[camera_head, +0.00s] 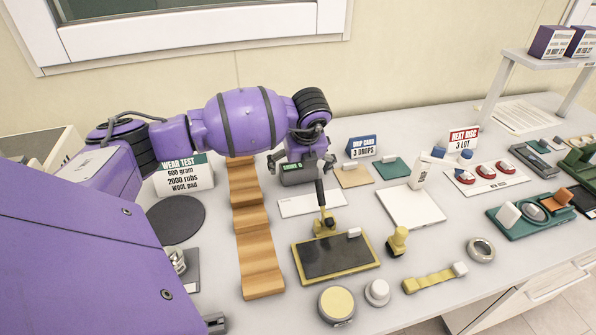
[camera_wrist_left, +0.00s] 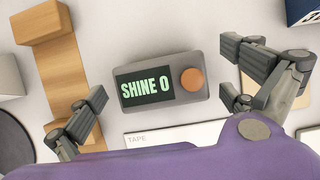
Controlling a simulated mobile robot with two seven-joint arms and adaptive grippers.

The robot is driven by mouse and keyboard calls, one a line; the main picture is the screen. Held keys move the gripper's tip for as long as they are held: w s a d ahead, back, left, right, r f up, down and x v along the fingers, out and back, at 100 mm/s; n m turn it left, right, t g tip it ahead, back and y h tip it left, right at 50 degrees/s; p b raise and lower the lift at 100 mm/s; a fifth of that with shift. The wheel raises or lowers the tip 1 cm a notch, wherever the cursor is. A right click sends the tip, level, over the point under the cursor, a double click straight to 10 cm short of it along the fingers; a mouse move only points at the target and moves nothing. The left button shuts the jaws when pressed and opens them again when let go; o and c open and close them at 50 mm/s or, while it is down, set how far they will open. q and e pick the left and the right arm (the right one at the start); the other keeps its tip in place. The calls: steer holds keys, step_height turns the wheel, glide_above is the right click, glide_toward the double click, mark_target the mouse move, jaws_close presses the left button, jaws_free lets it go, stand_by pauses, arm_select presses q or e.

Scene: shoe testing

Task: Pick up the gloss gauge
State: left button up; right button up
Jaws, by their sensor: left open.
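The gloss gauge is a grey box (camera_wrist_left: 185,90) with a dark screen reading "SHINE 0" in pale letters and an orange round button. In the left wrist view it lies on the table, between the two fingers of my left gripper (camera_wrist_left: 163,98), apart from both. In the head view the gauge (camera_head: 297,179) shows partly beneath my left gripper (camera_head: 302,166), which is open and empty above it. The wrist hides some of the gauge there. My right gripper is not in view.
A stepped wooden rack (camera_head: 255,235) stands close left of the gauge. A white tape card (camera_head: 311,203) lies in front. A black-topped tray (camera_head: 335,257) with an upright-handled tool (camera_head: 323,215) is nearer.

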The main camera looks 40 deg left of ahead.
arm_select(q)
steer(key=c, duration=1.5)
steer(key=shift+r, duration=0.1)
